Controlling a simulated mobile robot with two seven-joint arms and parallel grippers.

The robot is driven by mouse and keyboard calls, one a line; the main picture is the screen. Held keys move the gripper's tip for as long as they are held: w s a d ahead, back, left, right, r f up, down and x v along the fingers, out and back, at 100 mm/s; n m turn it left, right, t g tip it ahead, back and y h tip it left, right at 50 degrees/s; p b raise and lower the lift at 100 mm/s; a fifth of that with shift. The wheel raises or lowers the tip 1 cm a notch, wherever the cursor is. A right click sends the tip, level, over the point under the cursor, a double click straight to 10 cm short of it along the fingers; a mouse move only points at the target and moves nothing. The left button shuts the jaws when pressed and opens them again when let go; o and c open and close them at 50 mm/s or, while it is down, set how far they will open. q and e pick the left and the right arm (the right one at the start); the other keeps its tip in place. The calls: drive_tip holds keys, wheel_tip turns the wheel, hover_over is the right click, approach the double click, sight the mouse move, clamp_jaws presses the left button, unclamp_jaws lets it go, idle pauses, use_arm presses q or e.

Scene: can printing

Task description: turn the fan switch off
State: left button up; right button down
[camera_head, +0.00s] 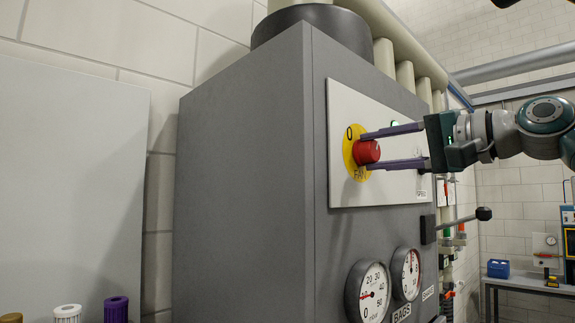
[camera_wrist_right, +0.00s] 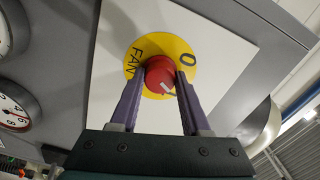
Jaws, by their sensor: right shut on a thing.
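The fan switch is a red round knob (camera_head: 367,152) on a yellow disc (camera_head: 350,160) marked "0" and "FAN". It sits on a white panel on the front of a grey cabinet. My right gripper (camera_head: 366,151) has its two purple fingers on either side of the knob, one above and one below in the head view. In the right wrist view the fingers (camera_wrist_right: 161,82) flank the red knob (camera_wrist_right: 160,73), and a pale pointer mark shows on its face, away from the "0". My right gripper is shut on the knob. My left gripper is not in view.
Two round gauges (camera_head: 373,293) and a black-knobbed lever (camera_head: 483,213) are on the cabinet (camera_head: 245,180) below the panel. Coloured caps stand at the lower left. A bench (camera_head: 530,285) is at the far right.

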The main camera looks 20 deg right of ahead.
drive_tip(key=n+b, duration=0.2)
drive_tip(key=n, duration=0.1)
drive_tip(key=shift+f+n+b, duration=0.15)
drive_tip(key=shift+n+b, duration=0.15)
drive_tip(key=shift+n, duration=0.1)
drive_tip(key=n+b, duration=0.2)
drive_tip(key=n, duration=0.1)
drive_tip(key=shift+n, duration=0.3)
drive_tip(key=n+b, duration=0.1)
drive_tip(key=n, duration=0.1)
drive_tip(key=shift+n, duration=0.4)
drive_tip(key=n+b, duration=0.1)
drive_tip(key=n, duration=0.1)
drive_tip(key=shift+n, duration=1.2)
drive_tip(key=shift+c, duration=1.8)
unclamp_jaws()
